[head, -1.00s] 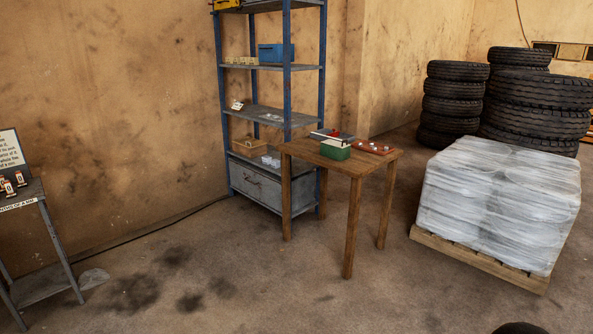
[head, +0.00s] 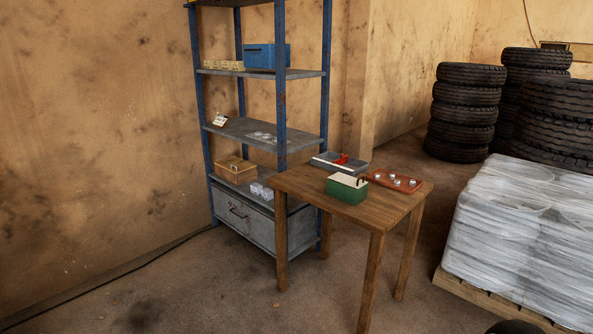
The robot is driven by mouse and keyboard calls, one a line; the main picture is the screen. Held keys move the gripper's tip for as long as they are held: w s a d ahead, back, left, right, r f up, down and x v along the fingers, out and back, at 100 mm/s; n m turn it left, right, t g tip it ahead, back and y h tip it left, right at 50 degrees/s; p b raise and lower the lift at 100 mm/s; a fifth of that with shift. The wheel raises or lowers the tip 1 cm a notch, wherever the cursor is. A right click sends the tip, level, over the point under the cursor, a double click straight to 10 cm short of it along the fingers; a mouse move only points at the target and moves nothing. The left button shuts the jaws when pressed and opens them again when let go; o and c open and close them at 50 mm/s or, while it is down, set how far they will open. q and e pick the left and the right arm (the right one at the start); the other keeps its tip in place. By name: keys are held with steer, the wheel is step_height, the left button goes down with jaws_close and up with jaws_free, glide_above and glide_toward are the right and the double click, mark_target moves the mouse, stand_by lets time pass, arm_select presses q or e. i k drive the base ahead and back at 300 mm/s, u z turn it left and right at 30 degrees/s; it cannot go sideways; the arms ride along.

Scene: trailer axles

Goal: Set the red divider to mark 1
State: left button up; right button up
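A small red piece (head: 341,159), which looks like the red divider, sits across a flat grey tray (head: 326,161) at the back of the wooden table (head: 300,185). The marks on the tray are too small to read, so I cannot tell which one the divider stands at. Neither of my grippers shows in the head view.
On the table are a green box with a pale top (head: 347,190) and a red tray (head: 412,186) with several round pieces. A blue-post shelf (head: 281,105) stands behind. A wrapped pallet load (head: 525,225) stands right. Floor (head: 215,295) in front is mostly clear.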

mark_target(343, 159)
steer(key=i, duration=1.95)
steer(key=u, duration=0.1)
